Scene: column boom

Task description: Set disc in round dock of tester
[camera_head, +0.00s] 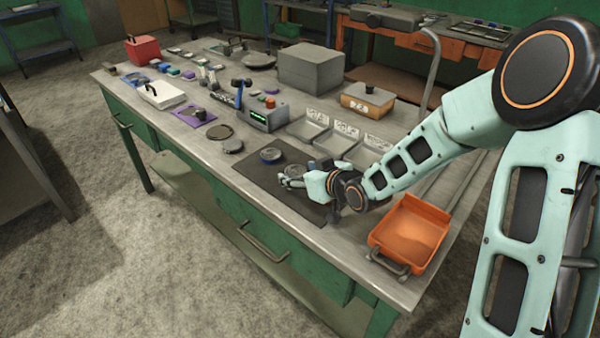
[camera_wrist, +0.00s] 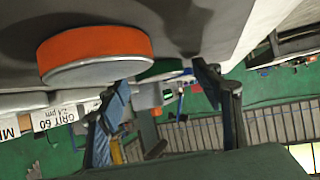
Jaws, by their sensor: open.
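The tester (camera_head: 264,114) is a grey box with a green display and coloured knobs at the middle of the bench. A round dock on it cannot be made out clearly. My gripper (camera_head: 286,181) is low over the mat, pointing left. An orange-rimmed disc (camera_wrist: 95,50) with a grey face is beside the left finger, outside the gap.
An orange tray (camera_head: 410,235) stands at the bench's front right. Labelled bins (camera_head: 305,128) line up behind the mat, with a yellowish box (camera_head: 367,98) and a large grey block (camera_head: 311,67) farther back. Round dark pieces (camera_head: 219,131) lie left of the mat.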

